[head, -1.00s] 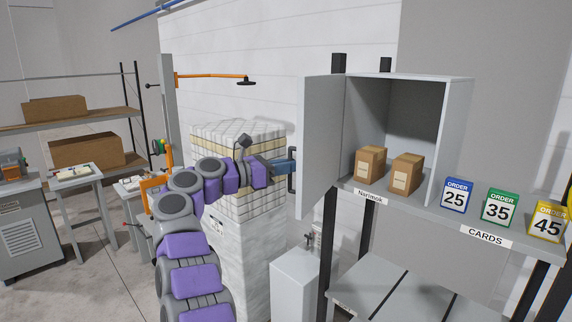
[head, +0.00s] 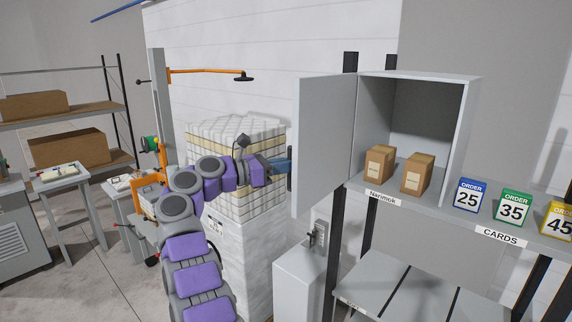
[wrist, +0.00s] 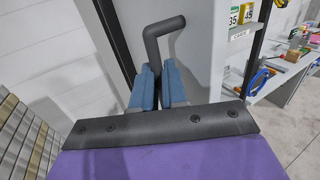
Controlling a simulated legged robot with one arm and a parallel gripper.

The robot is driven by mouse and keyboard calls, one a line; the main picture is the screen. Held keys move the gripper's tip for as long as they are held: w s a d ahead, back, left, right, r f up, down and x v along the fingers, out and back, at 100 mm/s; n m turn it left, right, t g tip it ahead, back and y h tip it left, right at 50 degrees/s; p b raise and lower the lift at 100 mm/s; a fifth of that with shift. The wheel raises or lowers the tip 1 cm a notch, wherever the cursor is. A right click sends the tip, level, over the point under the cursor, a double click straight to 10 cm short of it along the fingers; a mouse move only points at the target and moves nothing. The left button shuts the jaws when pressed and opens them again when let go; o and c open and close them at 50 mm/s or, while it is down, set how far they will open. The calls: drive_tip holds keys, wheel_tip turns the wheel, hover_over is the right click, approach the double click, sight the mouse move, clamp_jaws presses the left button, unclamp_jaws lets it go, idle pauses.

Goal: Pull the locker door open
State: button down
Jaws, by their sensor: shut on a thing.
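The grey locker door (head: 325,145) stands swung wide open on the left side of the locker (head: 417,80). Its dark handle (head: 290,168) is on the door's outer free edge. My gripper (head: 281,166) is at that handle, with its blue fingers shut on it. In the wrist view the bent dark handle (wrist: 160,42) passes between the blue fingertips (wrist: 158,80). Inside the locker, two brown boxes (head: 379,163) stand on the floor panel. The lower part of the handle is hidden by the fingers.
Order cards (head: 468,195) stand on the shelf right of the locker. A wrapped pallet stack (head: 240,230) stands behind my arm, with an orange-armed post (head: 205,72) beyond it. A grey box (head: 300,280) stands below the door.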

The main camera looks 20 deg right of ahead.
drive_tip(key=shift+w+f, duration=0.15)
drive_tip(key=shift+f, duration=0.15)
drive_tip(key=c, duration=1.5)
unclamp_jaws()
drive_tip(key=shift+o, duration=0.7)
drive_tip(key=shift+w+d+f, duration=0.1)
drive_tip(key=shift+w, duration=0.2)
drive_tip(key=shift+o, duration=1)
drive_tip(key=shift+s+r, duration=0.15)
drive_tip(key=shift+r, duration=0.1)
